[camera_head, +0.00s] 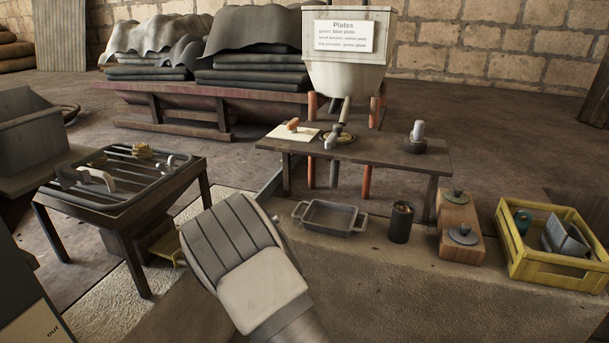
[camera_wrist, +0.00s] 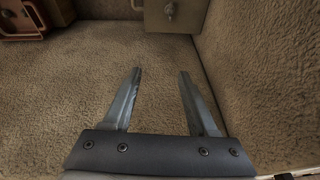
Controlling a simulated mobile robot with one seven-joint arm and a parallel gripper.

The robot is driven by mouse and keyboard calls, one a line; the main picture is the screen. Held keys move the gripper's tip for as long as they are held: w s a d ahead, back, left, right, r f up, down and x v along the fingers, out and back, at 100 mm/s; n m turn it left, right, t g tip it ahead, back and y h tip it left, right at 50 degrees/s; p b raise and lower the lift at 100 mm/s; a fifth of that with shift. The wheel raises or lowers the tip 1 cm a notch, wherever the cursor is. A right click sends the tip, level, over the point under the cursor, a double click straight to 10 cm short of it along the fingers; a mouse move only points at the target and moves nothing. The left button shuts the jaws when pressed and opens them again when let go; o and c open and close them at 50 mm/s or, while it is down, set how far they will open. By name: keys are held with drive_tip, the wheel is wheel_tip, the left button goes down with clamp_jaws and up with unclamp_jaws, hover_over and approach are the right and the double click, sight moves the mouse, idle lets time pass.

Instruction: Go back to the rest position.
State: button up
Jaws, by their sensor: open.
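My gripper (camera_wrist: 160,73) shows in the wrist view with its two metal fingers wide apart and nothing between them. It points at a rough tan surface (camera_wrist: 155,60). A reddish-brown framed object (camera_wrist: 20,22) is at the top left of that view, and a flat grey-brown panel with a round knob (camera_wrist: 172,12) is at the top middle. In the head view my pale grey arm rises at the bottom centre, and my fingers are hidden there.
A dark grill table (camera_head: 125,205) stands at left. A metal tray (camera_head: 330,217), a dark can (camera_head: 401,222), a wooden block and a yellow crate (camera_head: 545,268) sit at right.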

drive_tip(key=s+d+r+y, duration=0.1)
drive_tip(key=s+d+r, duration=0.3)
drive_tip(key=r, duration=0.5)
drive_tip(key=s+d+r+n, duration=0.1)
drive_tip(key=d+r, duration=0.5)
drive_tip(key=r, duration=0.2)
drive_tip(key=s+d+r+y, duration=0.1)
drive_tip(key=s+d+r, duration=0.3)
drive_tip(key=r, duration=0.5)
drive_tip(key=s+d+r+n+t, duration=0.1)
drive_tip(key=s+d+r, duration=0.25)
drive_tip(key=s, duration=0.35)
drive_tip(key=s+d+r+n+h, duration=0.1)
drive_tip(key=s+d+r, duration=0.1)
drive_tip(key=s+d, duration=0.4)
drive_tip(key=s+d+r+n+t, duration=0.1)
drive_tip(key=s+d+r, duration=0.15)
drive_tip(key=s, duration=0.55)
wheel_tip(320, 180, up, 21)
drive_tip(key=p, duration=2.1)
drive_tip(key=shift+d+r+p, duration=0.2)
drive_tip(key=shift+d+p, duration=0.1)
drive_tip(key=shift+d, duration=0.05)
drive_tip(key=shift+s+f, duration=0.1)
drive_tip(key=shift+c, duration=0.7)
drive_tip(key=shift+a+n, duration=0.2)
drive_tip(key=shift+n, duration=0.1)
